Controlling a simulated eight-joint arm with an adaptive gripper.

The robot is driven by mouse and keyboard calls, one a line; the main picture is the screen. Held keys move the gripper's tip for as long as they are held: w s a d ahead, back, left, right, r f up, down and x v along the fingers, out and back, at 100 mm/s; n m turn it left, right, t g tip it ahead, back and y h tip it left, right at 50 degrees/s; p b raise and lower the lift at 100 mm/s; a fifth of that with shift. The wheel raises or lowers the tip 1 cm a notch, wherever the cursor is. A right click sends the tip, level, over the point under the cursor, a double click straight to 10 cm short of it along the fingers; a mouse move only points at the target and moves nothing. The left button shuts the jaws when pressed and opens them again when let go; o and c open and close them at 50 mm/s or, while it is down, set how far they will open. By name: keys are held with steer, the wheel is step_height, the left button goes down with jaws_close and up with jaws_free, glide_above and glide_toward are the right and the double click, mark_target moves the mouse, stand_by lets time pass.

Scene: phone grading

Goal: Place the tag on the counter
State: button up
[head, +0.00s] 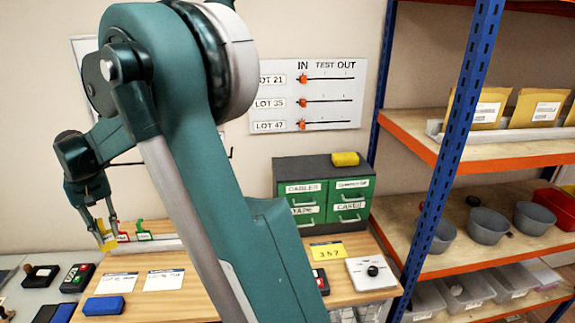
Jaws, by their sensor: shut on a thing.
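My gripper (107,233) is at the left, low over the far left part of the wooden counter (205,283). It is shut on a small yellow tag (104,242), partly hidden by the fingers. A red tag (123,237) and a green tag (143,236) stand just right of it, along a pale rail (160,245). I cannot tell whether the yellow tag touches the rail.
Two white cards (164,280) and a blue block (103,305) lie at the counter's front left. A yellow card marked 357 (328,251) and a white button box (372,272) lie right. Green drawers (325,200) stand behind. My arm crosses the middle.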

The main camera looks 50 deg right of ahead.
step_height(320, 180, up, 32)
steer(key=s+d+m+p, duration=0.1)
steer(key=s+d+p, duration=0.25)
steer(key=d, duration=0.85)
steer(key=s+d+m+p, duration=0.1)
steer(key=s+d+p, duration=0.3)
steer(key=d, duration=0.8)
steer(key=s+d+m+p, duration=0.15)
steer(key=s+d, duration=0.35)
steer(key=d, duration=0.7)
steer(key=s+d+m+p, duration=0.3)
steer(key=s+d+p, duration=0.5)
steer(key=s+d, duration=1.65)
steer(key=shift+n, duration=0.25)
steer(key=f, duration=0.1)
steer(key=a+f, duration=0.1)
steer(key=f, duration=0.1)
steer(key=s+f, duration=0.1)
steer(key=f, duration=0.1)
steer(key=shift+s+a+f, duration=0.1)
steer(key=shift+a+f, duration=0.05)
steer(key=shift+a, duration=0.25)
steer(key=shift+f, duration=0.1)
steer(key=shift+f, duration=2.8)
